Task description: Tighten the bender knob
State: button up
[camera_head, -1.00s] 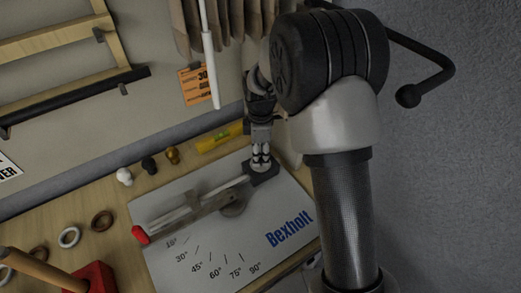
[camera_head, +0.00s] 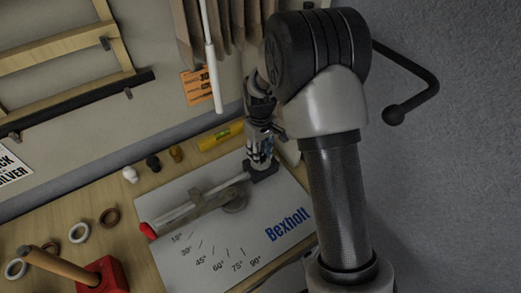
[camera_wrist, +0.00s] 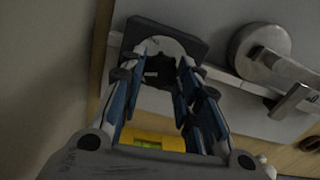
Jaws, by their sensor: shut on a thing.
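The bender has a grey metal bar (camera_head: 199,204) with a red-tipped handle (camera_head: 148,231) and a round former (camera_head: 235,204), on a white board (camera_head: 185,259) marked with angles. A dark block (camera_head: 266,174) sits at its upper right end. My gripper (camera_head: 260,163) points down over this block, its fingers shut on the knob there. The knob is mostly hidden by the fingers. In the wrist view, my fingertips (camera_wrist: 160,62) close around the knob above the dark block (camera_wrist: 190,42), with the round former (camera_wrist: 262,46) to the right.
A yellow level (camera_head: 220,138) lies behind the board and shows below the fingers in the wrist view (camera_wrist: 152,140). Small knobs (camera_head: 152,163) and several rings (camera_head: 79,232) lie at left. A red block with a wooden handle (camera_head: 105,274) stands front left.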

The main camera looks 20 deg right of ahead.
jog(key=m+p, duration=0.1)
jog(key=m, duration=0.4)
dwell(0.6)
jog(key=o, duration=1.1)
